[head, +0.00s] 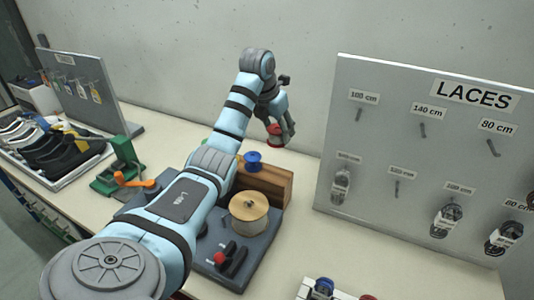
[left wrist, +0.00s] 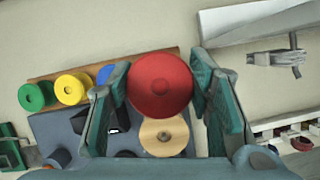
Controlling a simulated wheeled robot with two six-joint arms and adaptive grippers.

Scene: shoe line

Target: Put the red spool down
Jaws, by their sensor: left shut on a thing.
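My left gripper (head: 282,133) is shut on the red spool (head: 274,130). In the left wrist view the red spool (left wrist: 160,86) sits between the two fingers, its round end facing the camera. It appears held above the table, near the wooden rack (head: 272,183). A blue spool (head: 253,160) stands on the rack. The left wrist view also shows a yellow spool (left wrist: 70,89) and a green spool (left wrist: 32,96) in a row there. The red spool hides part of the rack. My right gripper is not in view.
A tan spool (head: 249,212) sits on the grey machine base (head: 262,262) in front of the rack. A grey laces board (head: 375,160) with hooks stands at right. A green device with an orange handle (head: 130,180) and a shoe tray (head: 78,172) are at left.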

